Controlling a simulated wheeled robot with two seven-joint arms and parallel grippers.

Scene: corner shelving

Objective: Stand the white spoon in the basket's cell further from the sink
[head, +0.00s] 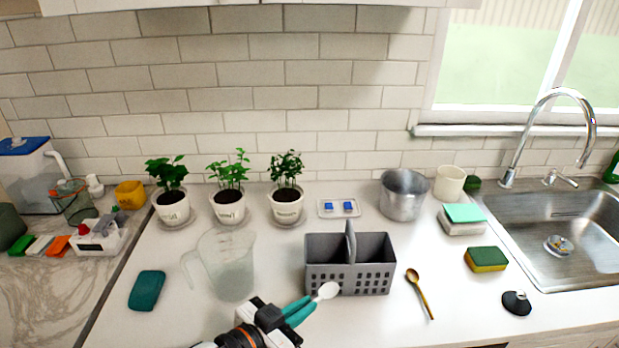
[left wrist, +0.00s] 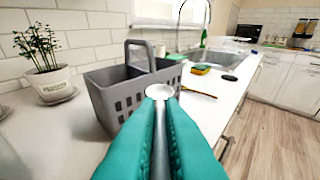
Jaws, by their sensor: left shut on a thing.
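My left gripper (head: 298,312) has teal fingers and is shut on the white spoon (head: 327,291). The spoon's bowl sticks out past the fingertips, in front of the basket's near wall, in the head view. In the left wrist view, the spoon (left wrist: 159,91) lies between the teal fingers (left wrist: 160,105), its bowl pointing at the basket. The grey basket (head: 348,279) has a raised middle handle and two cells, left and right; both look empty. The sink (head: 560,240) is at the far right, so the left cell is further from it. My right gripper is not in view.
A clear pitcher (head: 225,265) stands left of the basket. A wooden spoon (head: 419,292) lies to its right. A metal pot (head: 403,195) and potted herbs (head: 229,205) stand behind. A teal sponge (head: 147,290) lies at left.

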